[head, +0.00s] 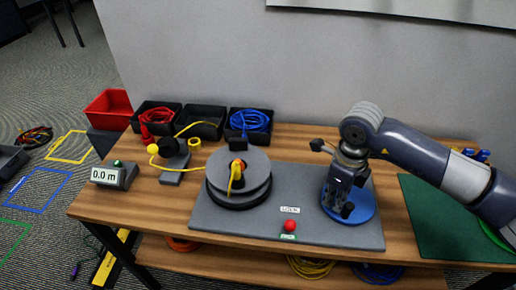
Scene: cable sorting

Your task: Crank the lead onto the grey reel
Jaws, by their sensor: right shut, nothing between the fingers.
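The grey reel (255,165) lies flat at the left of a grey base plate (285,186). A yellow lead (237,178) shows at its middle and also runs left to a small dark guide (170,158). A blue disc (368,208) sits at the right of the plate. My right gripper (347,208) points down over the blue disc, shut and empty. It hides much of the disc, so I cannot tell whether it touches it or where a crank handle is. My left gripper is out of view.
A meter (113,177) reads 0.0 m at the table's left. A red knob (290,226) is at the plate's front. Black bins with a red cable (156,116) and a blue cable (250,121) stand at the back. A green mat (440,225) lies at right.

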